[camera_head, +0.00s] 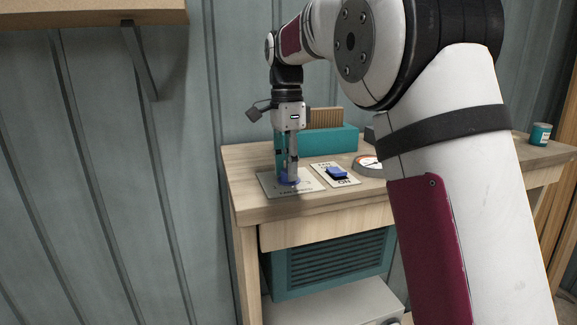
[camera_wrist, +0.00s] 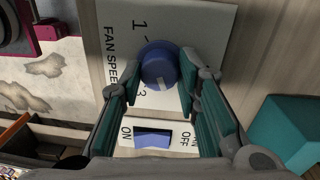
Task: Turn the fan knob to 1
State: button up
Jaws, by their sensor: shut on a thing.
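The blue round fan knob (camera_wrist: 160,62) sits on a pale plate marked FAN SPEED (camera_wrist: 115,20). The figures 1 and 3 show on the plate in the wrist view; a 2 is not visible. A light mark on the knob lies on its lower side in that view, near the 3. My gripper (camera_wrist: 161,76) points down over the plate with one fingertip on each side of the knob, shut on it. In the head view my gripper (camera_head: 288,177) stands upright on the knob, which is mostly hidden by the fingers; the plate (camera_head: 309,185) shows around it.
A blue ON/OFF rocker switch (camera_head: 337,173) sits close beside the fan plate on the wooden bench (camera_head: 245,209). A round gauge (camera_head: 368,163) is to its right. A teal box (camera_head: 330,140) stands behind, and a teal can (camera_head: 540,134) stands far right.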

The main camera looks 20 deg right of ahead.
jog(key=n, duration=0.4)
jog(key=shift+a+n, duration=0.1)
jog(key=shift+n, duration=0.3)
jog(key=n, duration=0.5)
jog(key=shift+h, duration=0.3)
jog(key=n, duration=0.5)
jog(key=shift+t, duration=0.3)
jog(key=n, duration=0.4)
jog(key=shift+s+p, duration=0.1)
jog(key=shift+p, duration=0.25)
jog(key=n, duration=0.5)
jog(key=shift+t, duration=0.3)
jog(key=n+p, duration=0.1)
jog(key=n, duration=0.3)
jog(key=shift+s+n, duration=0.1)
jog(key=shift+n, duration=0.2)
jog(key=n, duration=0.4)
jog(key=shift+p, duration=0.4)
jog(key=n, duration=0.5)
jog(key=shift+y+p, duration=0.35)
jog(key=shift+y, duration=0.05)
